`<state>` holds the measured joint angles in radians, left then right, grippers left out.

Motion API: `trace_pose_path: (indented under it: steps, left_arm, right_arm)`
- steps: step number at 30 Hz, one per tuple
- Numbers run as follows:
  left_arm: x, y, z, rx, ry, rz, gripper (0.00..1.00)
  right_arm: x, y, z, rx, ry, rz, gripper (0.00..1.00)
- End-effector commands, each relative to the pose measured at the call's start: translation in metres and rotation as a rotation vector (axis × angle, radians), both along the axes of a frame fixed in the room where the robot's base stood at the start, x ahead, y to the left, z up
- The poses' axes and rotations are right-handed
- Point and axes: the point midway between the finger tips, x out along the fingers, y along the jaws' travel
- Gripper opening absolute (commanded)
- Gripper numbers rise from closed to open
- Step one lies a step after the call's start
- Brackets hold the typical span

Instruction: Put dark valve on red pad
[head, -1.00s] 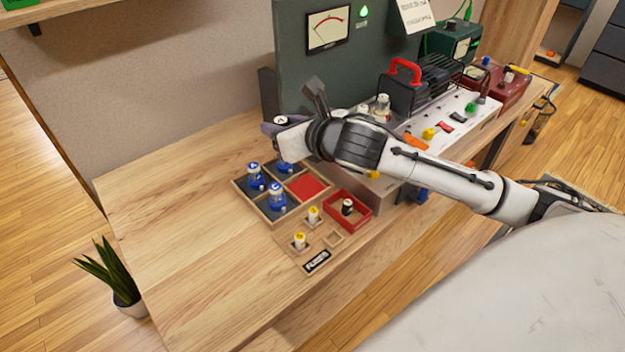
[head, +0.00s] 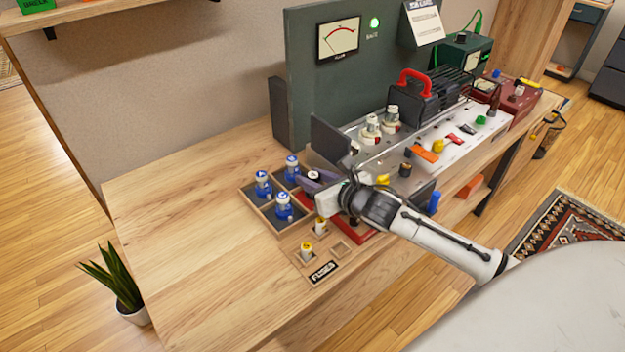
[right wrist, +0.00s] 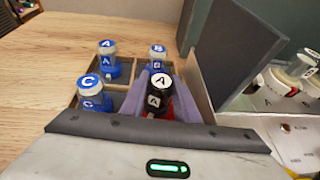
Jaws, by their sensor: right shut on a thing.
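The dark valve (head: 313,175), black with a white top marked A, is held between the purple fingers of my right gripper (head: 310,183). In the right wrist view the dark valve (right wrist: 158,97) stands about upright between the fingers (right wrist: 160,104). The red pad (right wrist: 143,114) lines a compartment of the wooden tray (head: 250,204). Only slivers of red show below the valve and fingers; whether the valve touches the pad cannot be told. My left gripper is not in view.
Blue valves A (head: 262,186), B (head: 292,168) and C (head: 283,206) stand in the tray's other compartments. A dark upright panel (right wrist: 232,50) rises close on the right in the wrist view. The table's left part is clear.

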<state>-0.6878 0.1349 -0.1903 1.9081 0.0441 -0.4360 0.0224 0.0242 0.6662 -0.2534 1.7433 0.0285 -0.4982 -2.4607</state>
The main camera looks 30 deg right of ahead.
Motion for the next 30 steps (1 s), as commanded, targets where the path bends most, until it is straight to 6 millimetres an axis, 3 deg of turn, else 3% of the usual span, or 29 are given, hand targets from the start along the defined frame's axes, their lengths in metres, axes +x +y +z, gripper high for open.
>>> trace_pose_path:
  steps: [11,12,15,25,30]
  left_arm:
    - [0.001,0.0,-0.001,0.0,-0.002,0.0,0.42]
    - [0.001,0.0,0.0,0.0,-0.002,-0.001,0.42]
    - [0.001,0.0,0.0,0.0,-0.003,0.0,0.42]
    - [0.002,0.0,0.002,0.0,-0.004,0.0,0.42]
    - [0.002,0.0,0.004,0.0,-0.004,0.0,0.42]
  right_arm:
    - [0.001,0.0,-0.005,-0.001,-0.002,0.0,0.05]
    - [0.0,0.0,-0.004,0.0,-0.002,0.0,0.35]
    - [0.0,0.0,-0.004,0.0,-0.001,0.0,0.47]
    - [0.0,0.0,0.001,0.0,-0.003,0.0,0.47]
    - [-0.021,0.0,0.008,-0.004,0.001,0.003,0.47]
